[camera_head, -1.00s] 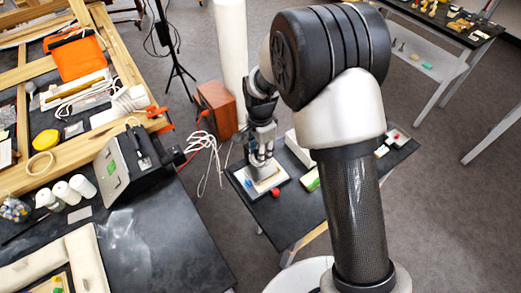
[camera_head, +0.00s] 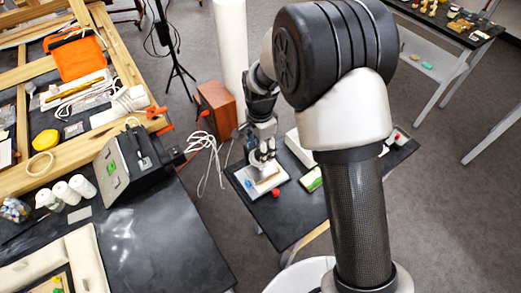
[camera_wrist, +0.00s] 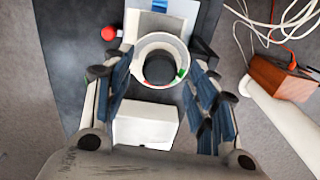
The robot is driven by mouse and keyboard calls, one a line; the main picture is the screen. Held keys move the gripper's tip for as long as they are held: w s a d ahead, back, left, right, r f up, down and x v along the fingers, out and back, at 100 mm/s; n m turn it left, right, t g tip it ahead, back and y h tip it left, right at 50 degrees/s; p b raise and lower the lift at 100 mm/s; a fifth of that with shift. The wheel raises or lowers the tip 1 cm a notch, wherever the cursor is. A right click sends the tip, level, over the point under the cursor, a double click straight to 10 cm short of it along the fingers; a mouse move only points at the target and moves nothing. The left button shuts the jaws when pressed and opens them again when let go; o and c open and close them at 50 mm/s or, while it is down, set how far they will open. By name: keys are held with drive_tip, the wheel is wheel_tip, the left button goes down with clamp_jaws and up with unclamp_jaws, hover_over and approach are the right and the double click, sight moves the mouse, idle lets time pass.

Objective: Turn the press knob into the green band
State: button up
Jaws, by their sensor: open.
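A pale round ring-shaped part (camera_wrist: 178,43), which looks like the press knob, lies between my fingers in the wrist view. A green mark (camera_wrist: 181,72) shows on its inner right side and a small red mark at its lower left. Its middle is dark. My gripper (camera_wrist: 158,88) is open, with blue-padded fingers on both sides of the ring; I cannot tell whether they touch it. In the head view my gripper (camera_head: 262,163) points down over a white plate (camera_head: 279,180) with a tan piece on it. The knob is not clear there.
The plate stands on a small dark table (camera_head: 290,215). A red ball-like knob (camera_head: 276,193) is beside the plate and also shows in the wrist view (camera_wrist: 108,33). A white box (camera_wrist: 145,122) lies close below the ring. An orange-brown box (camera_head: 215,108) and pale cables stand behind.

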wheel_tip(320, 180, up, 11)
drive_tip(key=shift+f, duration=0.2)
idle(0.5)
